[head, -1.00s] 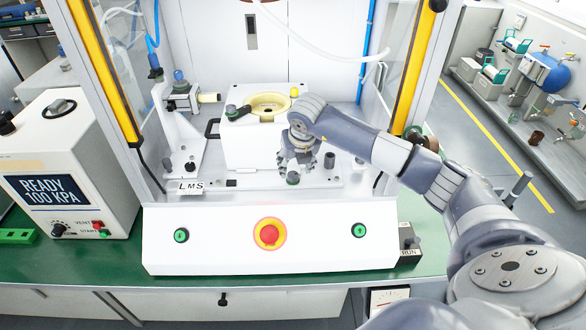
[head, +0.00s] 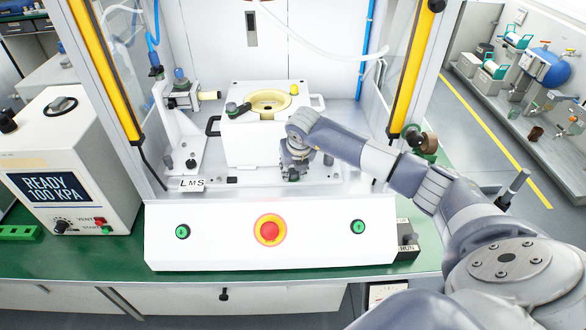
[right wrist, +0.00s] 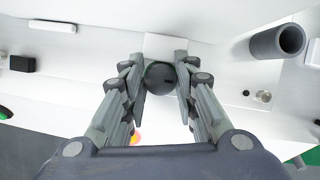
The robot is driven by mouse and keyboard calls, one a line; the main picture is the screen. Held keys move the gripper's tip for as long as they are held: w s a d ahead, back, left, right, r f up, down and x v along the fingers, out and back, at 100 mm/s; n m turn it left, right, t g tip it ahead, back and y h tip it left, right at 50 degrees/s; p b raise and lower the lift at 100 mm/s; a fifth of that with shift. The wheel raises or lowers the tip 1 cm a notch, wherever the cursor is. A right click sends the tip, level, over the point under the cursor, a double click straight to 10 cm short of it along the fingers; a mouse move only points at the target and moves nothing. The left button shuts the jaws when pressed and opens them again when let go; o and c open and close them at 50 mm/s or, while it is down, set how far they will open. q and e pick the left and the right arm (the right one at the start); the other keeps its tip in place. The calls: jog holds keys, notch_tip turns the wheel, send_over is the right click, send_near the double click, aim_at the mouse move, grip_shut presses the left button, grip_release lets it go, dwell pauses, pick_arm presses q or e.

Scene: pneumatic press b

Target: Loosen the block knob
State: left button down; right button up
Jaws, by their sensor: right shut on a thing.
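The block knob (right wrist: 161,78) is a dark round knob in the right wrist view, in front of a small white block (right wrist: 165,45). My right gripper (right wrist: 161,85) has one finger on each side of the knob and is shut on it. In the head view my right gripper (head: 294,177) points down at the front of the press's white base plate, and it hides most of the knob there. My left gripper is in neither view now.
A white fixture with a yellow ring (head: 270,103) stands behind my right gripper. A dark cylinder (head: 328,160) stands just right of it, also seen in the wrist view (right wrist: 277,42). The front panel has a red emergency button (head: 270,231). Yellow-edged posts flank the opening.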

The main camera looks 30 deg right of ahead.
jog(key=shift+d+f+n+y+b, duration=0.1)
jog(key=shift+f+n+y+b, duration=0.2)
jog(key=shift+n+b, duration=0.7)
jog(key=shift+r+n+y+b, duration=0.25)
jog(key=shift+n+y+b, duration=0.05)
jog(key=shift+n+b, duration=0.35)
jog(key=o, duration=1.1)
jog(key=shift+r, duration=0.2)
jog(key=v, duration=1.1)
jog(key=shift+s+r, duration=0.3)
jog(key=shift+s, duration=0.05)
